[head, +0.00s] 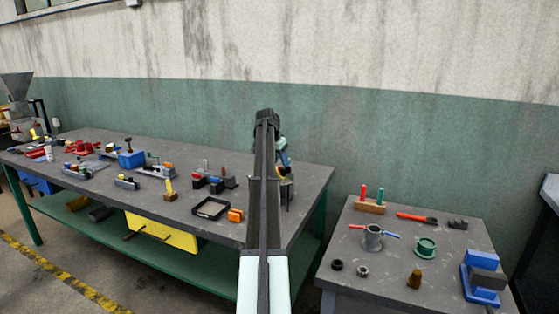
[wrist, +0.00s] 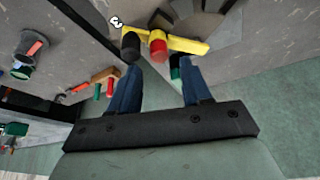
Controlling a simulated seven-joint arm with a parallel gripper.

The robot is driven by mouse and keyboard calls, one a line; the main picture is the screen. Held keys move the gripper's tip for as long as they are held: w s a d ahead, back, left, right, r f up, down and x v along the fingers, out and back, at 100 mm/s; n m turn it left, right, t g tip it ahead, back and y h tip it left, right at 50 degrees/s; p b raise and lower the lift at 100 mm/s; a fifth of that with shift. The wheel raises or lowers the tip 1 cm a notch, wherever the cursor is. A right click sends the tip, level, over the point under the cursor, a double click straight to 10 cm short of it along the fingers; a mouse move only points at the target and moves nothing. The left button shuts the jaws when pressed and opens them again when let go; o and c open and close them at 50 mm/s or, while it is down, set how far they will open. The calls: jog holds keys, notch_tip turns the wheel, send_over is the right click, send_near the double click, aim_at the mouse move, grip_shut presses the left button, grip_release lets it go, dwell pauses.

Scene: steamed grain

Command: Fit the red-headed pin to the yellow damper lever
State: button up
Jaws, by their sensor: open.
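The yellow damper lever (wrist: 188,46) lies across the top of the wrist view, beside a round grey part. A red pin head (wrist: 157,42) shows against the lever, with a black knob (wrist: 130,46) to its left. How deep the pin sits is hidden. My gripper (wrist: 159,66) is open, its two blue fingers apart, and the red head shows just beyond the gap between their tips. A dark green piece is partly hidden behind the right finger. In the head view my gripper (head: 284,165) is at the long bench's right end, and my arm hides much of that spot.
A small side table (head: 390,270) at right holds a wooden block (head: 370,207) with red and green pegs, a grey pot (head: 373,239), a green spool (head: 426,248) and a blue vise (head: 482,278). The long bench carries several fixtures to the left, including a black frame (head: 211,208).

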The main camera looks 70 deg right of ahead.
jog(key=v, duration=1.3)
jog(key=shift+a+r, duration=0.2)
jog(key=shift+r, duration=0.15)
jog(key=shift+w, duration=0.1)
